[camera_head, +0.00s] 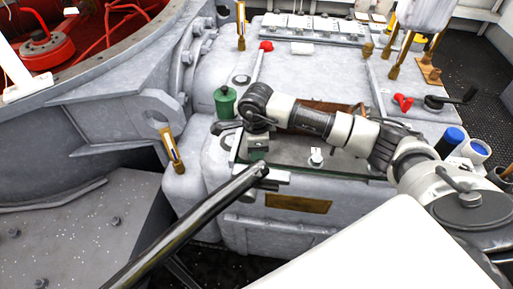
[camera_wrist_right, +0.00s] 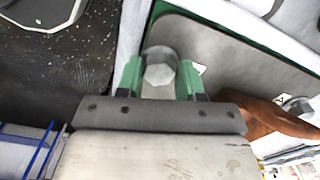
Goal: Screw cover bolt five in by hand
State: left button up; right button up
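My right arm reaches across from the right, and its gripper (camera_head: 258,153) points down at the left end of the cover (camera_head: 350,168). The cover is a grey plate with a green edge; it also shows in the right wrist view (camera_wrist_right: 230,50). There, the two green fingers of my right gripper (camera_wrist_right: 160,82) stand on either side of a silver hex bolt head (camera_wrist_right: 160,72) near the cover's corner. Both fingers appear to touch the head. The bolt's shank is hidden, so its depth cannot be told. My left gripper is not in view.
A dark bar (camera_head: 195,220) slopes up from the lower left to a bracket beside the cover. A brown leather-like piece (camera_wrist_right: 265,116) lies on the cover. Blue-capped containers (camera_head: 452,137) are at right.

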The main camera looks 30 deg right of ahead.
jog(key=o, duration=0.3)
notch_tip(320, 180, up, 11)
jog(key=shift+f, duration=0.1)
dwell(0.4)
dwell(0.4)
